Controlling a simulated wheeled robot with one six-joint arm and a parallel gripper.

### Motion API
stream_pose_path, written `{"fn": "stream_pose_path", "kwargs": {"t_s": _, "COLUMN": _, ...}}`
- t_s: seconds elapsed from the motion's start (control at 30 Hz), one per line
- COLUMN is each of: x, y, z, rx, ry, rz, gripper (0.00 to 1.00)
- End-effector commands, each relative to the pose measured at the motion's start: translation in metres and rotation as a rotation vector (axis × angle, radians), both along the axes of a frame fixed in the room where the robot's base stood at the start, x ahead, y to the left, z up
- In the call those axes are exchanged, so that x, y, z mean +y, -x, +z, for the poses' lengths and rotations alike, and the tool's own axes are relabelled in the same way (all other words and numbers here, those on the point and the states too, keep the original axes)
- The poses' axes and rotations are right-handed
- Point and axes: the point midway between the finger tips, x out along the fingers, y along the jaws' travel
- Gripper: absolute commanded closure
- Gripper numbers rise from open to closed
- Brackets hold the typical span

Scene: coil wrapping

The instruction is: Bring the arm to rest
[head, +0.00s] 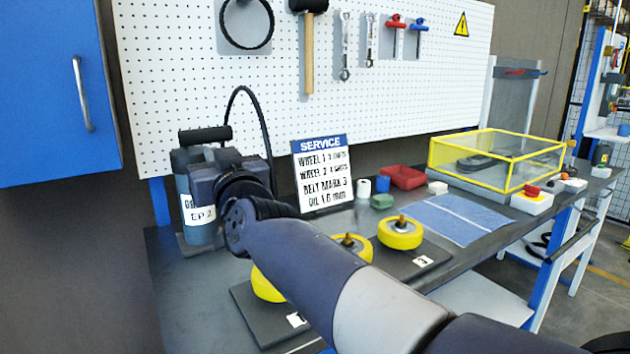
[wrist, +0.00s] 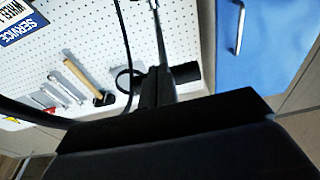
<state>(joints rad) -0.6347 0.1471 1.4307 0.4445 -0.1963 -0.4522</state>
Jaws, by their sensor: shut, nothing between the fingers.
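My arm reaches from the lower right of the head view to the back left of the bench. My gripper's dark body shows along the bottom of the wrist view, with its fingers (wrist: 152,88) close together and nothing seen between them. In the head view the fingers are hidden behind the wrist joint. The arm's end is beside a grey can (head: 194,212) labelled EP 2, which has a black handle (head: 205,135) and a black hose (head: 257,112). I cannot tell whether the gripper touches the can.
Yellow wheels (head: 401,232) stand on dark plates under and beside my arm. A service sign (head: 322,172), red bin (head: 403,177), blue cloth (head: 450,217) and yellow-framed clear box (head: 497,158) are on the bench. A tool pegboard (head: 170,60) stands behind; a blue cabinet (head: 50,90) hangs left.

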Motion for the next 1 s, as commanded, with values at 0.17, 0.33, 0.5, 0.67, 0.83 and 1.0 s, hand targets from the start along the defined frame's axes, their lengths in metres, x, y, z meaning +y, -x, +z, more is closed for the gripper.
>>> {"fn": "stream_pose_path", "kwargs": {"t_s": 0.17, "x": 0.0003, "y": -0.0004, "z": 0.01, "rx": 0.021, "ry": 0.01, "rz": 0.0, "gripper": 1.0}}
{"fn": "stream_pose_path", "kwargs": {"t_s": 0.33, "x": 0.0006, "y": -0.0008, "z": 0.0116, "rx": 0.031, "ry": 0.019, "rz": 0.0, "gripper": 1.0}}
{"fn": "stream_pose_path", "kwargs": {"t_s": 0.5, "x": 0.0006, "y": -0.0009, "z": 0.0115, "rx": 0.035, "ry": 0.021, "rz": 0.0, "gripper": 1.0}}
{"fn": "stream_pose_path", "kwargs": {"t_s": 0.67, "x": 0.0005, "y": -0.0008, "z": 0.0116, "rx": 0.033, "ry": 0.02, "rz": 0.0, "gripper": 1.0}}
{"fn": "stream_pose_path", "kwargs": {"t_s": 0.83, "x": 0.0, "y": -0.001, "z": 0.0121, "rx": 0.032, "ry": 0.02, "rz": -0.001, "gripper": 1.0}}
{"fn": "stream_pose_path", "kwargs": {"t_s": 1.0, "x": -0.0075, "y": -0.0042, "z": 0.0049, "rx": 0.048, "ry": 0.025, "rz": -0.01, "gripper": 1.0}}
